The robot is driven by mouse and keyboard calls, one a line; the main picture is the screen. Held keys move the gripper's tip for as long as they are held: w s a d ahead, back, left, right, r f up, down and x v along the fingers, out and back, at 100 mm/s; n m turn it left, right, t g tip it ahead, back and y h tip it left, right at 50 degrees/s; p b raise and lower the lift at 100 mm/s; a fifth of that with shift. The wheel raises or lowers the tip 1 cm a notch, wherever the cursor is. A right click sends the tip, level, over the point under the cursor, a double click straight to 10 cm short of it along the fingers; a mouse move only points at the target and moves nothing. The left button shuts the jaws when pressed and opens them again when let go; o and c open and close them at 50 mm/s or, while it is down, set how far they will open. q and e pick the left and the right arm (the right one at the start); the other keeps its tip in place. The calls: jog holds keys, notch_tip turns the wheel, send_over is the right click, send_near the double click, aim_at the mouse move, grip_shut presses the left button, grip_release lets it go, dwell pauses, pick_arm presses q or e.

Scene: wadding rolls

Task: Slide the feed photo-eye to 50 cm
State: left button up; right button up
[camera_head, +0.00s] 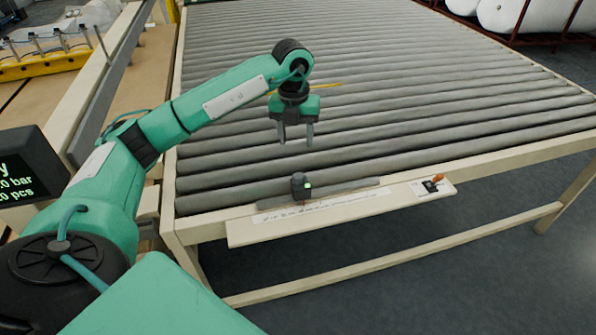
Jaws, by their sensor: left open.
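The feed photo-eye is a small dark block (300,186) with a green light, on a grey rail (345,187) along the front edge of the roller conveyor. A white strip with a printed scale (320,210) lies just in front of it; its figures are too small to read. My left gripper (296,138) points down above the rollers, behind and above the photo-eye and apart from it. Its two fingers are apart with nothing between them. My right gripper is not in view.
The roller conveyor (400,90) fills the middle. A small dark switch with an orange lever (434,183) sits at the right end of the front ledge. A dark display (25,180) stands at left. White wadding rolls (530,14) lie at the back right.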

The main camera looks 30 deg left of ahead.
aim_at(298, 175)
pick_arm(q)
jog(key=f+p, duration=0.1)
jog(key=f, duration=0.4)
jog(key=f+p, duration=0.2)
jog(key=f, duration=0.4)
jog(key=shift+w+d, duration=0.1)
jog(key=shift+d, duration=0.1)
jog(key=shift+f, duration=0.7)
